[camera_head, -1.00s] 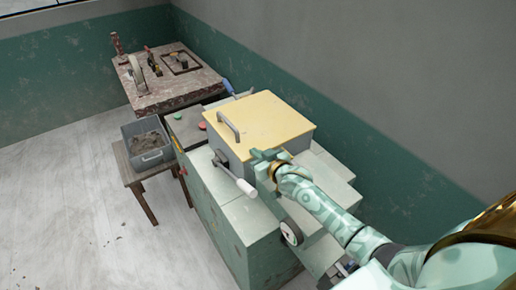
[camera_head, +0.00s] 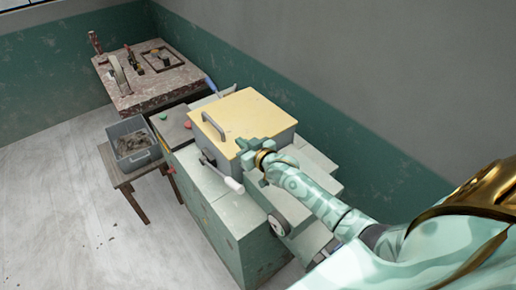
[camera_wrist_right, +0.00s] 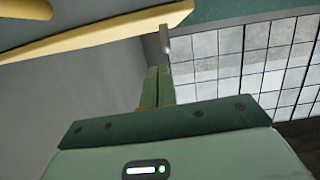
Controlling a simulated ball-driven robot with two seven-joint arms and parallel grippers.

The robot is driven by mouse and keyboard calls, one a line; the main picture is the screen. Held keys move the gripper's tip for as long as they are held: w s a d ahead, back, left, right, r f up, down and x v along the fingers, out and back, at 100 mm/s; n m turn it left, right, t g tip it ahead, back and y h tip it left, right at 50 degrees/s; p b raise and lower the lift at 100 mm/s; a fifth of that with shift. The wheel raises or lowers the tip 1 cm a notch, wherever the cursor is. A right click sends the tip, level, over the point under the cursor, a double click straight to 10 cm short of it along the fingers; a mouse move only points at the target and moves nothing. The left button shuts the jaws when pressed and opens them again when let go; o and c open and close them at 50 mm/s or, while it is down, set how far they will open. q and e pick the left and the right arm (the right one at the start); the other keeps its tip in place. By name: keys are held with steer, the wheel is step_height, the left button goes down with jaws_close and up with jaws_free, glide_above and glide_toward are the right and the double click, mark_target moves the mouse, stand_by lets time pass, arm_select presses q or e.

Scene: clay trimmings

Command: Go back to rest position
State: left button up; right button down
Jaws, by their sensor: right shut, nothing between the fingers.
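My right gripper (camera_head: 250,148) is at the front right edge of the yellow lid (camera_head: 250,113) of the green machine (camera_head: 215,205). Its fingers (camera_wrist_right: 158,85) are together in the right wrist view, with nothing between them. The head view does not show clearly whether it touches the lid. My right arm reaches in from the lower right. The lid lies on top of the machine, with its grey handle (camera_head: 213,126) upright. My left gripper is not in view.
A grey bin (camera_head: 133,152) with dark clay trimmings stands on a small table left of the machine. Behind is a stone-topped table (camera_head: 150,90) with tools. A white-gripped lever (camera_head: 233,185) sticks out at the machine's front.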

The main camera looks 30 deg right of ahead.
steer(key=v, duration=0.9)
steer(key=shift+s+f, duration=0.15)
steer(key=shift+f, duration=0.05)
